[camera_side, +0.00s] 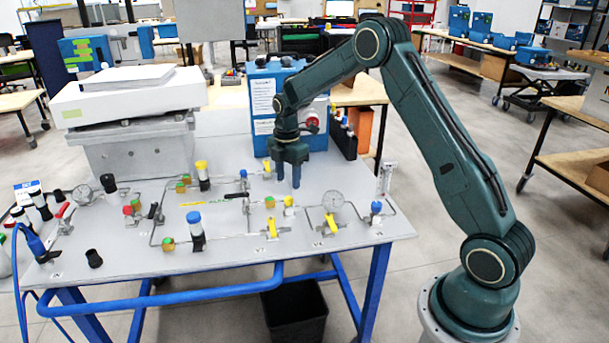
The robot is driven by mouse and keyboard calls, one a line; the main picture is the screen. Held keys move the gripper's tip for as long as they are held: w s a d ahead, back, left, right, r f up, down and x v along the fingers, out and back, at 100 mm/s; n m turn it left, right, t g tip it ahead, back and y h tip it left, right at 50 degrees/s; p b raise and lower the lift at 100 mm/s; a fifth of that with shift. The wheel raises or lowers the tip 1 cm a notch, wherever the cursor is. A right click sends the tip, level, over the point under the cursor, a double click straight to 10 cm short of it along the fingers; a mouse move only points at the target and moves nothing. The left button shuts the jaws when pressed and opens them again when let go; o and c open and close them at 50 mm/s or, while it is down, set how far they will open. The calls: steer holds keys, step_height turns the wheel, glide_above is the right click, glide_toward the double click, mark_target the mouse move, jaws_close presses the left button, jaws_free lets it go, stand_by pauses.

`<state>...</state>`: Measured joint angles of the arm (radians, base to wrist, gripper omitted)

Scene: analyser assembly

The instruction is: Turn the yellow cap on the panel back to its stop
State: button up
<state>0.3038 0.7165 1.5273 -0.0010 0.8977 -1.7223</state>
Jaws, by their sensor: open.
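The grey panel (130,256) lies flat on a blue-framed table and carries pipes, gauges and coloured caps. Several parts on it are yellow: a cap (201,166) on a black cylinder at the back left, a small cap (267,165) near my gripper, and a small cap (289,201) in front of it. I cannot tell which one is the task's cap. My gripper (288,182) points down over the back middle of the panel. Its two fingers are apart with nothing visible between them. The small back cap is just left of the fingers.
A blue box (263,118) stands behind my gripper.

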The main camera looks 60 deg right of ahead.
mark_target(289, 197)
steer(key=shift+f, duration=2.85)
jaws_close()
